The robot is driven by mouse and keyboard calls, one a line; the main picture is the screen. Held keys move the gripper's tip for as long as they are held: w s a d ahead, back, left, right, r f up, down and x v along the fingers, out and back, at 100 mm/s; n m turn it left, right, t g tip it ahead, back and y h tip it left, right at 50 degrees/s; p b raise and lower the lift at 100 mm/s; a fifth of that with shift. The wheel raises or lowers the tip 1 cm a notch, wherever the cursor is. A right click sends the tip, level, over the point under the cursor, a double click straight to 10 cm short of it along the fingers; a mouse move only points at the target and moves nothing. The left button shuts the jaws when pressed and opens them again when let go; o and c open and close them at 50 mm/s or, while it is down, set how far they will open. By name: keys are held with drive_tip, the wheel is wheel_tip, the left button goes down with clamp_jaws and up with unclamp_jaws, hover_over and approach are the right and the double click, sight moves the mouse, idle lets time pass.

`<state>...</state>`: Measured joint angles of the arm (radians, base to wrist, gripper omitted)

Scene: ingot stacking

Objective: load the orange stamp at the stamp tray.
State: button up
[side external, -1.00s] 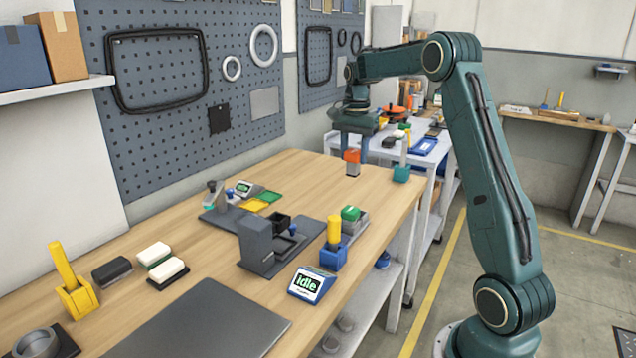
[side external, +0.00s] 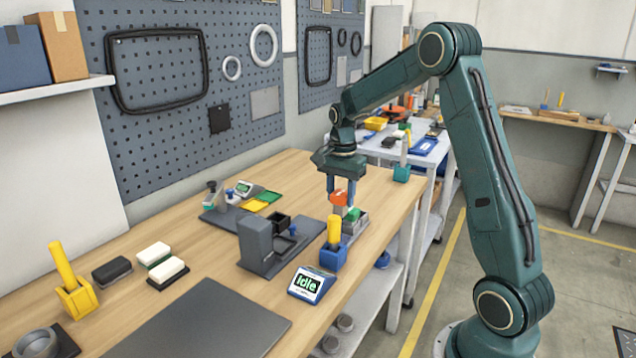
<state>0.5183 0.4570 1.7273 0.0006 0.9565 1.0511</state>
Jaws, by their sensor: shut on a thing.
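My gripper (side external: 341,191) is shut on the orange stamp (side external: 342,197), which is upright between the two blue fingers. A small grey tray (side external: 357,230), apparently the stamp tray, holds a green-topped block (side external: 353,214). The orange stamp is at the left rear end of this tray, close beside the green block. Its lower part is partly hidden, and I cannot tell whether it touches the tray or hangs just above it.
A blue holder with a yellow cylinder (side external: 334,230) stands just in front of the tray. A dark grey press (side external: 258,245) is to the left, and a display reading "idle" (side external: 311,284) is in front.

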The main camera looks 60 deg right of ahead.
sight(340, 213)
drive_tip(key=shift+f, duration=0.1)
drive_tip(key=shift+f, duration=2.8)
drive_tip(key=shift+f, duration=0.65)
idle(0.7)
drive_tip(key=shift+r, duration=0.1)
drive_tip(key=shift+r, duration=3.5)
drive_tip(key=w+a+f+n, duration=0.1)
drive_tip(key=a+f+n, duration=0.1)
drive_tip(key=a+n, duration=0.4)
drive_tip(key=w+a+f+n, duration=0.2)
drive_tip(key=a+n, duration=0.4)
drive_tip(key=a, duration=0.3)
drive_tip(key=w+a+f+n, duration=0.1)
drive_tip(key=a+f+n, duration=0.1)
drive_tip(key=a+n, duration=0.4)
drive_tip(key=shift+w+a+f, duration=0.15)
drive_tip(key=shift+a, duration=0.35)
drive_tip(key=shift+w+a+f, duration=0.15)
drive_tip(key=shift+a, duration=0.3)
